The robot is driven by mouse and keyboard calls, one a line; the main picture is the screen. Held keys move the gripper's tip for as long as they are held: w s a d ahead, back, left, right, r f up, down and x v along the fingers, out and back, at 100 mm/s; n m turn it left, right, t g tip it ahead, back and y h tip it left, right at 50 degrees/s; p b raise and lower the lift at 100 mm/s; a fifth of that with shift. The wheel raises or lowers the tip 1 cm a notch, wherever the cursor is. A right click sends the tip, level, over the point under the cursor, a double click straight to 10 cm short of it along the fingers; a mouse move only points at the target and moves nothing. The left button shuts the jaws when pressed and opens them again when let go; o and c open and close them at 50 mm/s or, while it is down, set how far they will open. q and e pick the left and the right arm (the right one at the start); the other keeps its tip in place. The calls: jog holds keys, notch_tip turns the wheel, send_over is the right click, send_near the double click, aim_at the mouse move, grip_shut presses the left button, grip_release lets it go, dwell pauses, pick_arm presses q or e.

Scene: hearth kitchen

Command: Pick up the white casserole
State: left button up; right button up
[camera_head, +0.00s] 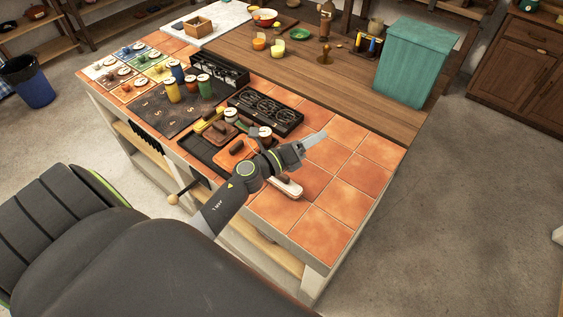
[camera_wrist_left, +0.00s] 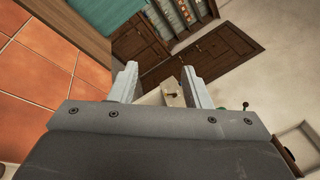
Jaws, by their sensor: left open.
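No thing in view is clearly the white casserole. A small white oblong piece (camera_head: 291,188) with a brown top lies on the orange tiles just below my left wrist, partly hidden by the arm; I cannot tell whether it is the casserole. My left gripper (camera_head: 312,140) is open and empty above the tiled worktop (camera_head: 345,201), pointing right. In the left wrist view its two fingers (camera_wrist_left: 160,68) stand apart. A pale block with a knob (camera_wrist_left: 172,95) shows far off between them. My right gripper is not in view.
Black trays (camera_head: 265,112) with tools, coloured jars (camera_head: 205,86) and small tiles crowd the worktop's left and middle. A teal box (camera_head: 415,60) stands on the wooden part at the back right. The front right tiles are clear.

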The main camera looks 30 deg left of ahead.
pick_arm(q)
jog(key=d+m+g+h, duration=0.4)
jog(key=d+m+g, duration=0.1)
jog(key=m, duration=0.5)
jog(key=m+g+y+p, duration=0.2)
jog(key=m+g+y, duration=0.9)
jog(key=m+g, duration=0.3)
send_over(281, 174)
jog(key=t, duration=0.1)
jog(key=shift+m, duration=0.3)
jog(key=f+b, duration=0.3)
jog(key=f, duration=0.1)
jog(key=f+b, duration=0.3)
jog(key=b, duration=0.1)
jog(key=f+b, duration=0.4)
jog(key=shift+w+a+f, duration=0.15)
jog(key=shift+w+f, duration=0.2)
jog(key=shift+s+f+b, duration=0.1)
jog(key=shift+f+b, duration=0.95)
jog(key=shift+f, duration=0.05)
jog(key=shift+s+f+b, duration=0.2)
jog(key=shift+f+b, duration=0.3)
jog(key=shift+f, duration=0.55)
notch_tip(281, 174, down, 2)
jog(key=shift+p, duration=0.45)
grip_shut()
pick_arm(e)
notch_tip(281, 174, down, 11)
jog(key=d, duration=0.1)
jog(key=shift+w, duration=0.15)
